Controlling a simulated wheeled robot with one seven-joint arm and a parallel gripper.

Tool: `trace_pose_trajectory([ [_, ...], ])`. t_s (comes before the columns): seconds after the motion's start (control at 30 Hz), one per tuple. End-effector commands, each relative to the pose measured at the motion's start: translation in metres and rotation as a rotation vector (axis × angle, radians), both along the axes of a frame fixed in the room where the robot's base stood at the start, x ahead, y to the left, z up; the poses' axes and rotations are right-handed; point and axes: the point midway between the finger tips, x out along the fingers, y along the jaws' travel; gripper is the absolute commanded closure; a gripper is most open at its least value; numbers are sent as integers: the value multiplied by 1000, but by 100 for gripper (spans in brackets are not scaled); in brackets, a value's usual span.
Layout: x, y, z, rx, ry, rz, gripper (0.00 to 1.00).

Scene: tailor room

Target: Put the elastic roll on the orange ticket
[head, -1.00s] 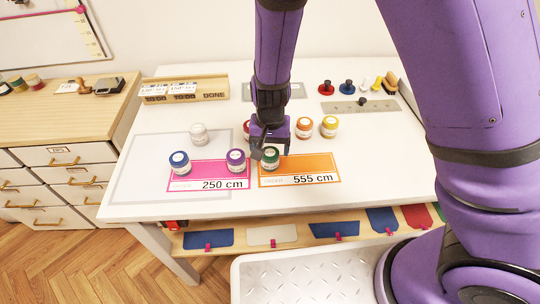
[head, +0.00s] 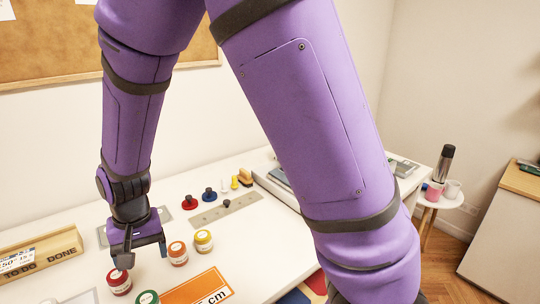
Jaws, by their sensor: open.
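Small rolls with coloured rims and white labelled tops stand on the white table; I cannot tell which is the elastic roll. A red roll (head: 119,283) is at the lower left, with an orange roll (head: 178,254) and a yellow roll (head: 203,240) to its right. A green roll (head: 147,298) is cut off by the bottom edge. The orange ticket (head: 203,289) lies partly in view, its lower part cut off. My gripper (head: 142,256) is open, fingers pointing down, above and between the red and orange rolls. One finger overlaps the red roll's top; contact is unclear.
A wooden TO DO / DONE holder (head: 42,253) is at the left. Behind the rolls are a metal strip (head: 226,210), a red knobbed piece (head: 189,202) and a blue one (head: 209,194). A stool (head: 440,198) with cups stands at right.

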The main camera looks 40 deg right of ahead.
Motion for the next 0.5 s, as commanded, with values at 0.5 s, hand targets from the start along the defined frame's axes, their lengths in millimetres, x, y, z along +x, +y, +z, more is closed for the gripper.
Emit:
trace_pose_trajectory([
  [0.5, -45, -117, 150, 142, -171, 84, 21],
])
